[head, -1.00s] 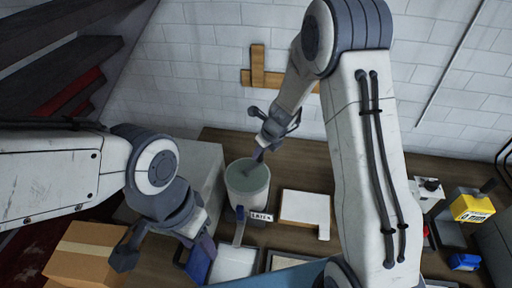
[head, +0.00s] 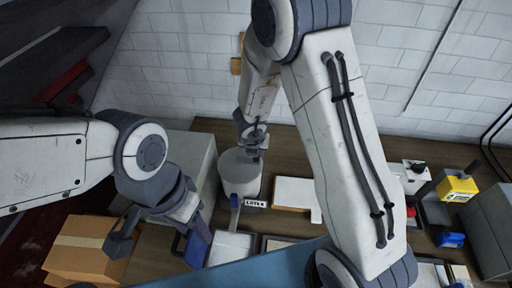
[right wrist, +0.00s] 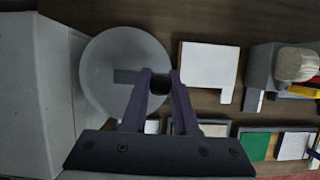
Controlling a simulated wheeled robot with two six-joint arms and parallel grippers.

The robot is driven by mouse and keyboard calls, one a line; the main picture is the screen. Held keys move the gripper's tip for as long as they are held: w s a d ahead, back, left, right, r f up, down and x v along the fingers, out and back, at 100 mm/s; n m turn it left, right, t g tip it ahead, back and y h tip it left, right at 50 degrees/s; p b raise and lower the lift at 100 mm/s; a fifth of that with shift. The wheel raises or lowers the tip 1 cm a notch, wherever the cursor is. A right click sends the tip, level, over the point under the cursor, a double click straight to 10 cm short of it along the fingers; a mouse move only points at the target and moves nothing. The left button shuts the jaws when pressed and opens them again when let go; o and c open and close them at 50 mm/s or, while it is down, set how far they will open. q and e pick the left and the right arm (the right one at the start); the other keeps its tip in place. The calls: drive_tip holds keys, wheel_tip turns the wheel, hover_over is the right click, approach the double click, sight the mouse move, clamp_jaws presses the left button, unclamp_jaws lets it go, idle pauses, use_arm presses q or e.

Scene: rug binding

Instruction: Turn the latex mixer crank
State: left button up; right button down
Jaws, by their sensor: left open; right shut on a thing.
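The latex mixer is a pale grey round tub (head: 238,178) on the wooden bench, with a "LATEX" label (head: 256,204) at its front. It also shows from above in the right wrist view (right wrist: 112,48). There a short grey crank bar (right wrist: 125,76) runs over the tub towards a dark knob (right wrist: 160,84). My right gripper (right wrist: 160,88) is shut on this knob, near the tub's right side. In the head view, my right gripper (head: 252,150) is over the tub's back right rim and hides part of it. My left gripper (head: 157,243) is open and empty, left of the tub.
A white block (head: 294,193) lies right of the tub. A grey box (head: 190,160) stands close on its left. Shallow trays (head: 232,246) lie in front. A cardboard box (head: 82,250) is below the left gripper. A yellow-topped device (head: 457,187) stands far right.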

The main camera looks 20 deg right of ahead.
drive_tip(key=m, duration=0.2)
drive_tip(key=s+a+m+h, duration=0.1)
drive_tip(key=s+m+g, duration=0.1)
drive_tip(key=m, duration=0.1)
drive_tip(key=shift+a+m+h, duration=0.3)
drive_tip(key=shift+a+h, duration=0.1)
drive_tip(key=m, duration=0.1)
drive_tip(key=a+m+g, duration=0.1)
drive_tip(key=shift+s+m+h, duration=0.25)
drive_tip(key=shift+m+h, duration=0.05)
drive_tip(key=shift+s+a+m+g+b, duration=0.2)
drive_tip(key=shift+a+m+g, duration=0.15)
drive_tip(key=shift+m, duration=0.5)
drive_tip(key=shift+s+a+m+g+b, duration=0.1)
drive_tip(key=shift+a+m+g+b, duration=0.25)
drive_tip(key=shift+m, duration=0.5)
drive_tip(key=c, duration=0.7)
unclamp_jaws()
